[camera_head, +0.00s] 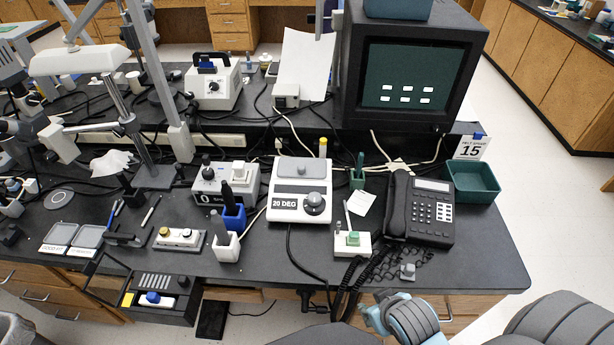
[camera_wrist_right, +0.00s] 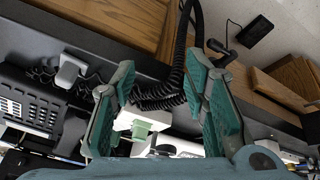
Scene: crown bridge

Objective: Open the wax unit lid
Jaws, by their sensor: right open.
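The wax unit (camera_head: 285,211) appears to be the white box marked "20 DEG" in the middle of the bench in the head view. Its dark dial is at the front right. A grey lid (camera_head: 293,169) lies flat on its top at the back and looks closed. My right gripper (camera_head: 372,316) is low at the bench's front edge in the head view, right of and nearer than the wax unit, apart from it. In the right wrist view, the gripper's (camera_wrist_right: 158,66) two green fingers are spread with nothing held. My left gripper is not in view.
A white block with a green top (camera_head: 352,243) stands right of the wax unit; it also shows between the fingers in the wrist view (camera_wrist_right: 146,119). A black telephone (camera_head: 419,208) and coiled cord lie further right. Blue and white holders (camera_head: 226,246) stand to the left.

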